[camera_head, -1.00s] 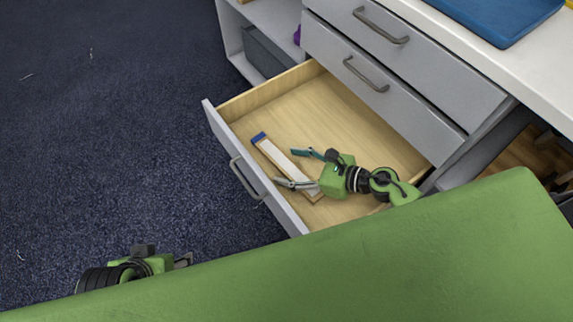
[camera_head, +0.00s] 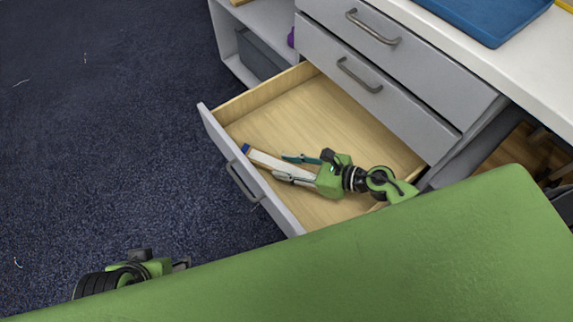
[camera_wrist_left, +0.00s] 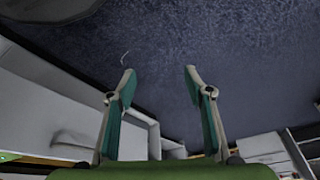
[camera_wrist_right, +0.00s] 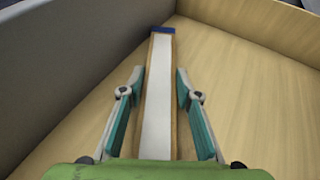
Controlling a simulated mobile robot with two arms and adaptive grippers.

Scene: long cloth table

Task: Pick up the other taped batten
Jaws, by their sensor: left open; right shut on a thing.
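The taped batten is a long pale strip with wooden edges and a blue-taped end (camera_head: 258,157). It is in the open drawer (camera_head: 330,100), beside the drawer front. My right gripper (camera_head: 281,167) reaches into the drawer and is shut on the batten, one finger along each side. In the right wrist view the batten (camera_wrist_right: 158,85) runs between the fingers, its blue end pointing away. Its near end is hidden by the gripper. My left gripper (camera_head: 187,264) is open and empty above the floor, left of the drawer; its spread fingers show in the left wrist view (camera_wrist_left: 160,75).
The drawer's front panel (camera_head: 262,185) stands close beside the batten. Closed drawers (camera_head: 375,75) are above, under a white counter with a blue tray (camera_head: 490,15). My green body covers the foreground. Dark blue carpet (camera_head: 90,130) is clear at left.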

